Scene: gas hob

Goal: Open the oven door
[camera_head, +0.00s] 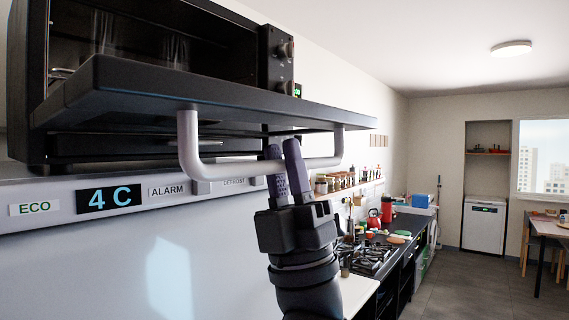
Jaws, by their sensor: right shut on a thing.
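A black oven (160,45) stands high on top of a white fridge. Its door (150,92) is folded down and lies nearly level, sticking out in front of the open oven cavity. A light grey bar handle (188,145) hangs below the front edge of the door. My right gripper (287,170) comes up from below and is shut on the handle's bar, near its right half. Part of the bar is hidden by the fingers. My left gripper is not in view.
The fridge (90,260) below has a display strip reading "4 C". To the right a counter with a gas hob (370,258) and a red kettle (374,218) runs back. Open floor (470,285) lies further right, with a table (548,228) at the edge.

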